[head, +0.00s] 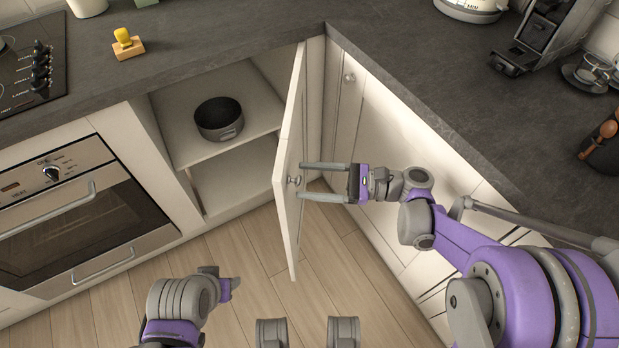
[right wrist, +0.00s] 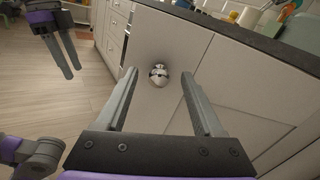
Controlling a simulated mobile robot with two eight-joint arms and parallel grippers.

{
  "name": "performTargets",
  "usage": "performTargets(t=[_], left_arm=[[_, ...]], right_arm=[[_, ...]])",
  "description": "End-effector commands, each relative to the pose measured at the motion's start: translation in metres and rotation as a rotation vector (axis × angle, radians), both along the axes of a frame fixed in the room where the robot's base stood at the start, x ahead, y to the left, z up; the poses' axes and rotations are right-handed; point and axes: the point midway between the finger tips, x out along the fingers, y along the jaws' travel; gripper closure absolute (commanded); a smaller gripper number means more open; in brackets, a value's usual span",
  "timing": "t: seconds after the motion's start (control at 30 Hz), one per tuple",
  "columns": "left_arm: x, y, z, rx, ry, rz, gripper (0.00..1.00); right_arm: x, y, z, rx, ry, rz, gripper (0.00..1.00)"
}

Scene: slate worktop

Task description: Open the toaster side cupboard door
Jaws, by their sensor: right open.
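A white cupboard door (head: 289,140) stands swung out from the cabinet front, with the open cupboard (head: 213,160) to its left. Its round metal knob (head: 293,180) also shows in the right wrist view (right wrist: 159,75). My right gripper (head: 302,180) is open, its fingertips above and below the knob in the head view. In the right wrist view the knob lies between and just beyond the fingers; contact cannot be told. My left gripper (head: 232,285) hangs low, away from the door; its jaw opening is unclear. No toaster can be made out.
A dark pot (head: 219,119) stands on the cupboard shelf. The oven (head: 80,215) is at left. Another cabinet front with a knob (head: 348,77) runs along the right, behind my right arm. Wooden floor (head: 255,255) is clear below the door.

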Motion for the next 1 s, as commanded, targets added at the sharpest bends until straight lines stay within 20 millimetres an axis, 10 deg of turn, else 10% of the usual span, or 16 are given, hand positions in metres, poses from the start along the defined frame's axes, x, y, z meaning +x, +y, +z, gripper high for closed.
performTargets(t=[0.4,0.77,1.0], left_arm=[[-0.001,0.000,0.009,0.000,-0.003,0.000,0.50],[-0.001,0.000,0.009,0.000,-0.003,0.000,0.50],[-0.001,0.000,0.009,0.000,-0.003,0.000,0.50]], right_arm=[[-0.006,-0.063,0.001,0.000,0.000,-0.003,0.31],[-0.008,-0.071,0.000,0.000,0.000,0.000,0.31],[-0.008,-0.070,0.000,-0.002,-0.001,0.001,0.71]])
